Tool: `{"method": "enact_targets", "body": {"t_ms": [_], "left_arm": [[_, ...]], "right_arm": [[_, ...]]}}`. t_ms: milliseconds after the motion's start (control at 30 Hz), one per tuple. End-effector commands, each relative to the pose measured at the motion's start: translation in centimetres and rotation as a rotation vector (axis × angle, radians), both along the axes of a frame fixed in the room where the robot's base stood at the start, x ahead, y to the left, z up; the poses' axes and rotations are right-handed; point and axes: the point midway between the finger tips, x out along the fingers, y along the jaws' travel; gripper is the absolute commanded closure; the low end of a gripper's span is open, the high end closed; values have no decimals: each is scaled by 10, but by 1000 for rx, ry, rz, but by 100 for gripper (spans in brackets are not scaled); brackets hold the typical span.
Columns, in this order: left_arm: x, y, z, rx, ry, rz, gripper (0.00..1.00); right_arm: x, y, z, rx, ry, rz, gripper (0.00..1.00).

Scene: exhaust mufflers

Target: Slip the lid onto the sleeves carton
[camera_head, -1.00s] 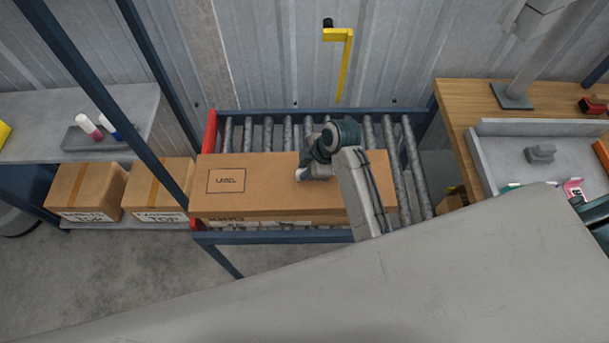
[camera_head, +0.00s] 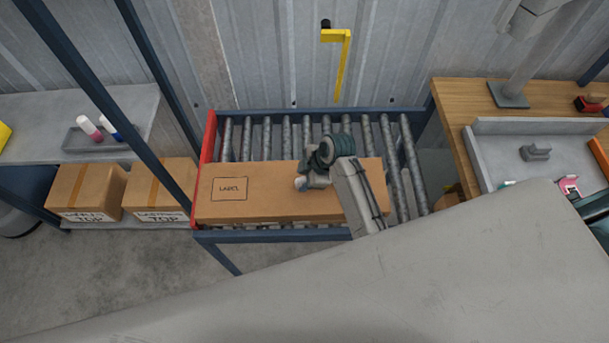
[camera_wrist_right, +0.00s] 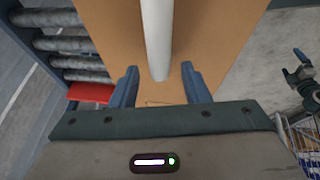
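The brown sleeves carton lies on the roller conveyor, and the brown lid (camera_head: 268,190) marked LABEL covers its top in the head view. The lid's cardboard surface (camera_wrist_right: 208,35) fills the middle of the right wrist view. The lettering on the carton's front is not visible. My right gripper (camera_head: 302,184) is over the lid, right of the label; I cannot tell whether it touches. In the wrist view its blue fingers (camera_wrist_right: 158,72) are apart, with a white rod (camera_wrist_right: 156,35) between them, clear of both.
A red stop (camera_head: 209,138) bounds the conveyor's left end. Bare rollers (camera_head: 268,140) lie behind the carton. Two taped cartons (camera_head: 80,191) sit on the left lower shelf. A wooden bench (camera_head: 475,97) with a grey tray (camera_head: 500,185) is at the right.

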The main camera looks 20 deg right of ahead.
Motion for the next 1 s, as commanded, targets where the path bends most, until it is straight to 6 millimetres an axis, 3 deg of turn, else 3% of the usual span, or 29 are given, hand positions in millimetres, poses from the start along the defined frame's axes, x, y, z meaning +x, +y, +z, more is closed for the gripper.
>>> {"method": "enact_targets", "body": {"t_ms": [267, 467, 1000], "left_arm": [[-5, 0, 0, 0, 6, 0, 0], [-6, 0, -6, 0, 7, 1, 0], [-6, 0, -39, 0, 8, 1, 0]], "right_arm": [[0, 0, 1, 0, 0, 0, 58], [-2, -5, 16, -1, -3, 1, 58], [-23, -40, 107, -2, -4, 0, 58]]}}
